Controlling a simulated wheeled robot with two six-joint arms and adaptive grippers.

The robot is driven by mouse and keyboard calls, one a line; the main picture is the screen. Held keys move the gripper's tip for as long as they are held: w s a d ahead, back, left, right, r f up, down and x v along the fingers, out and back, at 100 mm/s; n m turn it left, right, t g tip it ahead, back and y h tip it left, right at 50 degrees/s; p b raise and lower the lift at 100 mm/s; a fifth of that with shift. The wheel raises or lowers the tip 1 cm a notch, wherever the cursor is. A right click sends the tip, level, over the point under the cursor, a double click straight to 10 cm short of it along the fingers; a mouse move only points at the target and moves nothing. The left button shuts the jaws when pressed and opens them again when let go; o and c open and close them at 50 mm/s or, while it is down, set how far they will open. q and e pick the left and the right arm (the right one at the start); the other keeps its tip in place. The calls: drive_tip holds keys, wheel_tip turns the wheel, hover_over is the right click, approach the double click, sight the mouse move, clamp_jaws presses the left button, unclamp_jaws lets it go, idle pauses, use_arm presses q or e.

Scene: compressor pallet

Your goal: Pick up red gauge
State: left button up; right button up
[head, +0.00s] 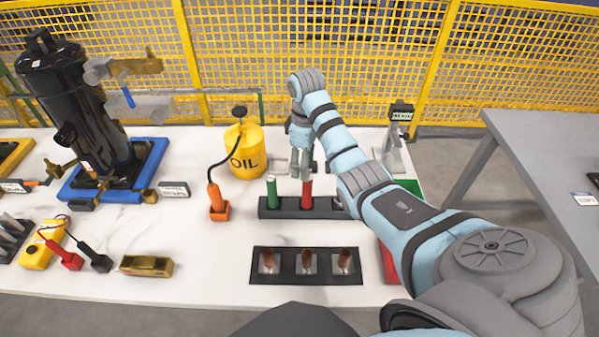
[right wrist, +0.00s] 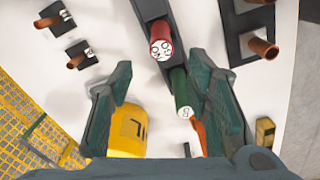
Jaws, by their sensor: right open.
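The red gauge (head: 307,194) is a red cylinder standing upright in a dark rack (head: 290,212) on the white table. A green gauge (head: 272,193) stands in the same rack to its left. My right gripper (head: 303,162) points down just above the red gauge, its fingers partly hiding the top. In the right wrist view, the open fingers (right wrist: 165,95) are spread with nothing held. The red gauge (right wrist: 160,42) shows its pale round face beyond the fingertips, and the green gauge (right wrist: 183,95) shows between the fingers. My left gripper is out of view.
A yellow oil can (head: 244,150) and an orange-based tool (head: 219,207) stand left of the rack. A dark plate (head: 256,264) with several copper pieces lies in front. A black compressor cylinder (head: 72,105) stands at left on a blue tray. A yellow fence (head: 330,60) runs behind.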

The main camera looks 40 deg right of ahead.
sight(311, 181)
drive_tip(key=f, duration=0.1)
drive_tip(key=s+f, duration=0.1)
drive_tip(key=f, duration=0.1)
drive_tip(key=s+f, duration=0.1)
drive_tip(key=f, duration=0.1)
drive_tip(key=shift+d+f, duration=0.15)
drive_tip(key=shift+d, duration=0.1)
drive_tip(key=f+b, duration=0.1)
drive_tip(key=f, duration=0.1)
drive_tip(key=w+f, duration=0.1)
drive_tip(key=f, duration=0.2)
drive_tip(key=shift+w+a+f+b, duration=0.1)
drive_tip(key=shift+w+b, duration=0.1)
drive_tip(key=shift+b, duration=0.2)
drive_tip(key=shift+f, duration=0.3)
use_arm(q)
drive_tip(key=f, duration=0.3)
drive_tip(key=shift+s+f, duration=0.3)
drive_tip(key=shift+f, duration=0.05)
use_arm(e)
drive_tip(key=shift+s+r, duration=0.15)
drive_tip(key=shift+s, duration=0.05)
drive_tip(key=shift+c, duration=1.2)
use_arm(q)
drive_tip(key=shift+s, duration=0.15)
use_arm(e)
clamp_jaws()
